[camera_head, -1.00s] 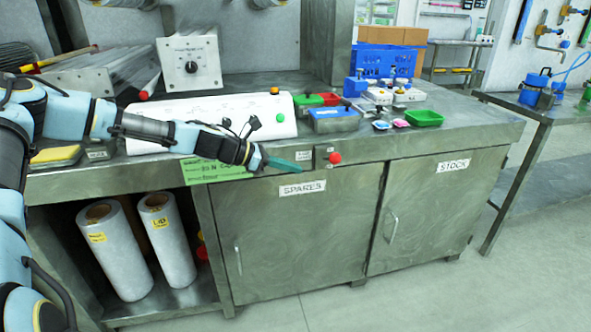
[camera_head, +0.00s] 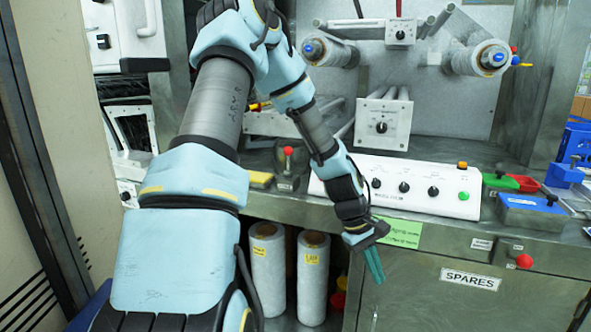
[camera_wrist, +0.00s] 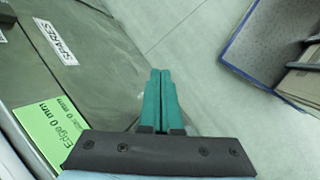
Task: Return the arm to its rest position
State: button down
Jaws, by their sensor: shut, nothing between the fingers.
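My gripper (camera_head: 374,264) hangs at the end of my bent arm, in front of the steel bench in the head view. Its two teal fingers point down and are together, with nothing between them. In the wrist view the fingers (camera_wrist: 160,92) lie side by side over the grey floor. My arm rises high at the upper left of the head view and folds down again to the gripper. The gripper is just below and left of the green label (camera_head: 400,232) on the bench front. That label also shows in the wrist view (camera_wrist: 48,128).
A white control box (camera_head: 400,187) with knobs stands on the bench. Two white rolls (camera_head: 312,280) stand in the open bay below, left of the gripper. The SPARES door (camera_head: 425,300) is to the right. In the wrist view a blue-edged container (camera_wrist: 262,62) is at right.

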jog(key=s+a+r+m+t+y, duration=0.1)
jog(key=a+r, duration=0.3)
jog(key=a, duration=0.4)
jog(key=s+a+r+m+t+y+p, duration=0.1)
jog(key=a+r+m+y, duration=0.1)
jog(key=a+r, duration=0.3)
jog(key=s+a+r+m+t+y+p, duration=0.1)
jog(key=a+r, duration=0.3)
jog(key=a, duration=0.8)
jog(key=shift+s+a+r+m+t, duration=0.35)
jog(key=shift+s+m, duration=0.2)
jog(key=shift+m, duration=0.25)
jog(key=c, duration=1.5)
grip_release()
